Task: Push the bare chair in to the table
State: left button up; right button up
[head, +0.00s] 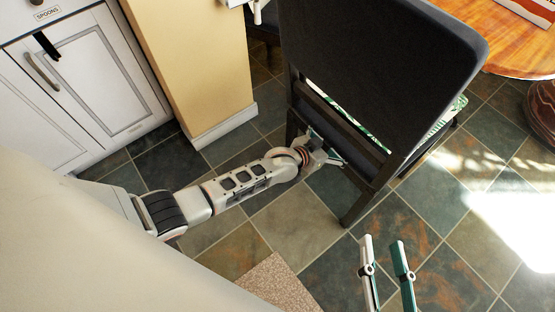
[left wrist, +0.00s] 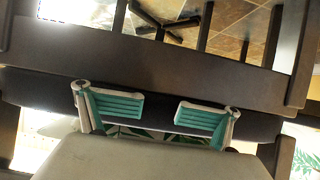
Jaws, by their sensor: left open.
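A dark chair (head: 385,75) stands with its tall back toward me; its seat (head: 440,130) has a green-and-white leaf pattern. The round wooden table (head: 520,52) is beyond it at the upper right, with floor showing between. My left gripper (head: 328,152) is low behind the chair back, at the lower frame. In the left wrist view my left gripper (left wrist: 159,108) is open, its teal pads apart in front of a dark rail (left wrist: 150,75); I cannot tell whether they touch it. My right gripper (head: 384,242) is open and empty, right of the chair's near leg.
A yellow wall end (head: 195,65) and white cabinets (head: 75,80) stand at the left. Another dark seat (head: 262,22) shows partly behind the chair. A book (head: 530,10) lies on the table, above its brown pedestal (head: 543,110). Tiled floor at the lower right is clear.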

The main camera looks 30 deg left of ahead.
aim_at(326, 148)
pick_arm(q)
jog(key=shift+s+a+p, duration=0.3)
jog(key=shift+s+a, duration=0.1)
jog(key=shift+s, duration=0.3)
pick_arm(e)
jog(key=shift+w+r, duration=0.2)
jog(key=shift+r, duration=0.55)
pick_arm(q)
jog(key=shift+s+a+p, duration=0.3)
jog(key=shift+s, duration=0.3)
pick_arm(e)
jog(key=shift+w+r+t, duration=0.15)
jog(key=shift+r+t, duration=0.15)
jog(key=shift+r, duration=0.35)
